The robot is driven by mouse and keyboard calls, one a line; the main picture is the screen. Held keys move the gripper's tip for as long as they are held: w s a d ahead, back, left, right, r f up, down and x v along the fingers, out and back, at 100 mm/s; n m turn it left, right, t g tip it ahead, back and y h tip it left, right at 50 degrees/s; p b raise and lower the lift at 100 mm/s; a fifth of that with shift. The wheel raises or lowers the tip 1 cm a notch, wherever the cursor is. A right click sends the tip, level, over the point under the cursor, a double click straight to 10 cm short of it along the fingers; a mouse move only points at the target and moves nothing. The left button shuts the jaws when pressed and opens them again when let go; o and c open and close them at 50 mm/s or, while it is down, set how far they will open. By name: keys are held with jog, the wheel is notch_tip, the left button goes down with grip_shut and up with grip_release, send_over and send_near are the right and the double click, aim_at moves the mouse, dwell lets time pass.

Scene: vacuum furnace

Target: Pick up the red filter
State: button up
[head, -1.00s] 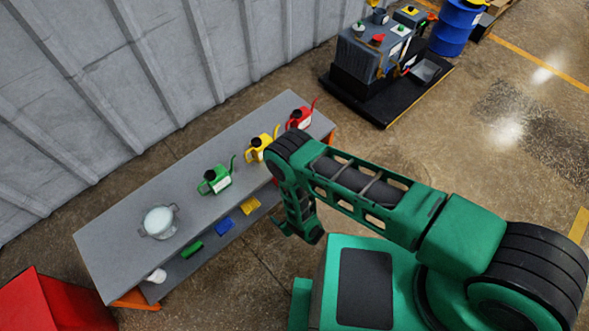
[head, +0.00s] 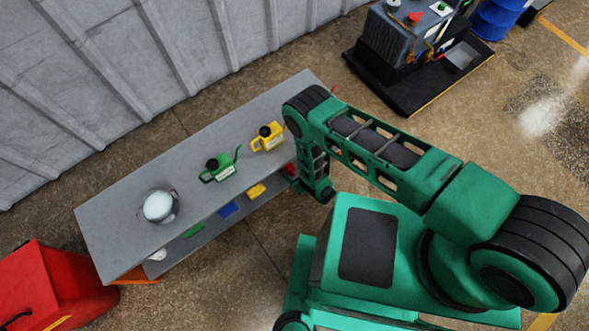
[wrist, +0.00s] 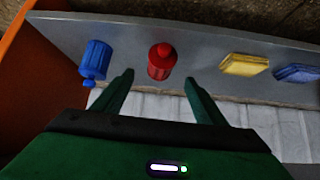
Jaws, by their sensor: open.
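The red filter (wrist: 161,61), a small red cylinder with a narrower cap, stands on the grey shelf in the wrist view. My gripper (wrist: 160,80) is open and empty, its two fingers apart on either side of the filter's line, with the filter beyond the tips. In the head view a small red patch (head: 290,168) shows at the lower shelf's edge beside my arm, probably the filter, mostly hidden. My gripper's fingers are not clear in the head view.
A blue cylinder (wrist: 95,62) stands left of the filter; a yellow pad (wrist: 245,65) and a blue pad (wrist: 297,73) lie right. An orange side panel (wrist: 25,75) bounds the shelf. Green (head: 220,167) and yellow (head: 268,137) cans and a glass pot (head: 158,207) stand on the bench top.

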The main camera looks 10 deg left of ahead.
aim_at(294, 170)
jog(key=x, duration=1)
jog(key=shift+a+f, duration=0.2)
jog(key=c, duration=1.2)
jog(key=shift+s+d, duration=0.35)
jog(key=shift+d, duration=0.4)
jog(key=shift+s+d, duration=0.3)
jog(key=shift+d, duration=0.5)
jog(key=shift+s+d, duration=0.35)
jog(key=shift+d, duration=0.4)
jog(key=o, duration=1.2)
jog(key=shift+d+r, duration=0.1)
jog(key=shift+r, duration=0.05)
jog(key=v, duration=1)
jog(key=shift+s+d+r, duration=0.15)
jog(key=shift+d, duration=0.05)
